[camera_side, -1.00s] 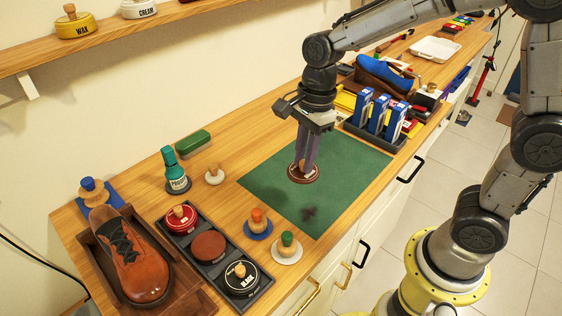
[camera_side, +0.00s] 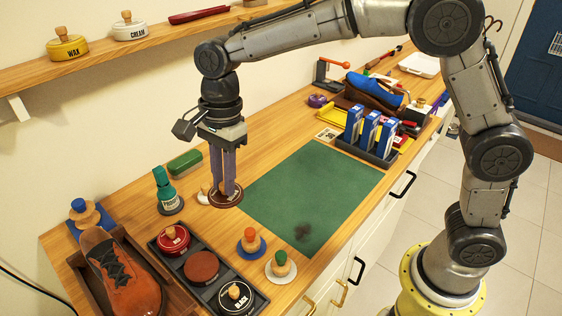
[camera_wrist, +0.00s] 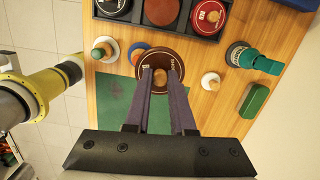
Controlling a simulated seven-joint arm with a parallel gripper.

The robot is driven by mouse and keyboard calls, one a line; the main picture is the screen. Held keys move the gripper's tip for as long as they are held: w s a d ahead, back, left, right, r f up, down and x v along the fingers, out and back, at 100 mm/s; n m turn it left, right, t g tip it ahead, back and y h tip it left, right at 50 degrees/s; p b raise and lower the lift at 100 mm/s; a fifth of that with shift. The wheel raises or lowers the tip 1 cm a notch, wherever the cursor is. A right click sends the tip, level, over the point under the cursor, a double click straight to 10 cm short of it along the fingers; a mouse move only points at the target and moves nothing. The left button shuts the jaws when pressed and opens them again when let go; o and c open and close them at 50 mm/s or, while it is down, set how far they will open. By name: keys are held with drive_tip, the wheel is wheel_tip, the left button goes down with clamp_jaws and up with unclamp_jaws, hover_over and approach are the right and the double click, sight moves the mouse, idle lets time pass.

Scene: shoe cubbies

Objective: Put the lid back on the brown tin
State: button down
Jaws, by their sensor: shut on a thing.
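My gripper (camera_side: 229,190) is shut on the brown lid (camera_side: 220,200), holding it by its knob above the worktop at the left edge of the green mat. In the wrist view the lid (camera_wrist: 150,58) shows round and dark brown between my fingertips (camera_wrist: 160,72), with its wooden knob between them. The open brown tin (camera_side: 202,266) sits in the middle slot of the dark tray (camera_side: 158,249), its brown contents showing. It also shows in the wrist view (camera_wrist: 161,11), just beyond the lid. The lid is apart from the tin.
A red tin (camera_side: 173,240) and a black tin (camera_side: 236,297) flank the brown one in the tray. An orange-topped knob (camera_side: 250,243) and a green-topped knob (camera_side: 281,264) stand nearby. A green bottle (camera_side: 165,188) and a shoe (camera_side: 122,274) are to the left. The green mat (camera_side: 315,190) is mostly clear.

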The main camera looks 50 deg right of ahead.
drive_tip(key=s+a+f+n, duration=0.15)
drive_tip(key=a+f, duration=0.35)
drive_tip(key=a, duration=0.5)
drive_tip(key=shift+n, duration=0.45)
drive_tip(key=shift+w+d+f, duration=0.1)
drive_tip(key=shift+f, duration=1.5)
drive_tip(key=shift+d+f, duration=0.1)
drive_tip(key=shift+f, duration=1.5)
drive_tip(key=shift+f, duration=0.15)
drive_tip(key=shift+c, duration=1)
unclamp_jaws()
wheel_tip(320, 180, up, 7)
